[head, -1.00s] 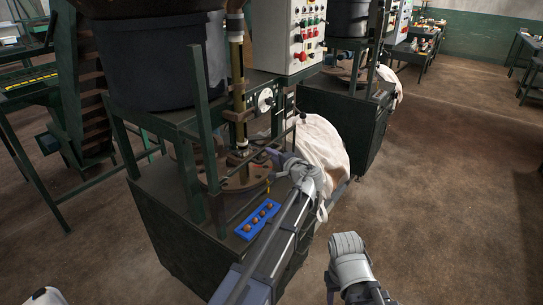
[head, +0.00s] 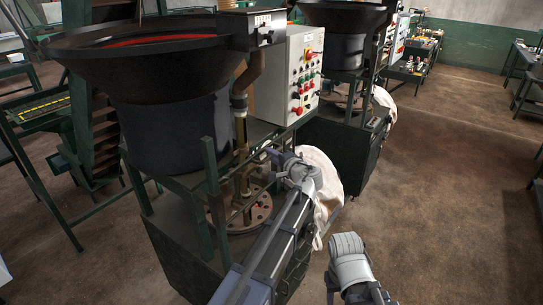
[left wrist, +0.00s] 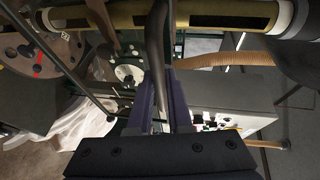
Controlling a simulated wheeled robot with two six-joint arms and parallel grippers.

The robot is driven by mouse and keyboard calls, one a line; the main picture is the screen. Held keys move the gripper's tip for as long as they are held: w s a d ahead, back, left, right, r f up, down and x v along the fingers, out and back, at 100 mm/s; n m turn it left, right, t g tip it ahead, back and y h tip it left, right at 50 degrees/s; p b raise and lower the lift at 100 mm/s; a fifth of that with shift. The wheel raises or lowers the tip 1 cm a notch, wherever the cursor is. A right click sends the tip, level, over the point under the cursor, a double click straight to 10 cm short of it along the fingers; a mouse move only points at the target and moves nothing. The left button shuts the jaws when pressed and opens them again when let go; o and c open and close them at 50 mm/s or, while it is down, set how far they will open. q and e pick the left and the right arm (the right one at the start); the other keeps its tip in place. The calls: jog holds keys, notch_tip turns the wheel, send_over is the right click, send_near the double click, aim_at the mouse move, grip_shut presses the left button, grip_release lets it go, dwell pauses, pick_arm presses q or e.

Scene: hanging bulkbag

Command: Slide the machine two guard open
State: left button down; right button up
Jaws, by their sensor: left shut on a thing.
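The near machine (head: 190,245) has a dark green cabinet, green posts and a round brown plate with holes (head: 247,212). Thin dark guard rods (head: 240,210) run beside the plate. My left gripper (head: 277,157) is at the machine's right side, by the brass column. In the left wrist view its purple fingers (left wrist: 164,98) are shut on a dark upright bar (left wrist: 157,40), which looks like part of the guard; the head view hides the contact behind my gripper.
A large dark bowl hopper (head: 150,45) overhangs the machine. A control box with coloured buttons (head: 303,75) stands behind my left gripper. A whitish bulk bag (head: 325,180) hangs just right of it. A similar machine (head: 345,150) stands behind. Open floor lies at right.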

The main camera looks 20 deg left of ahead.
pick_arm(q)
notch_tip(320, 180, up, 12)
jog(key=p, duration=1)
jog(key=c, duration=0.8)
grip_release()
jog(key=shift+c, duration=0.2)
jog(key=p+v, duration=0.1)
jog(key=v, duration=0.7)
jog(key=shift+a, duration=0.1)
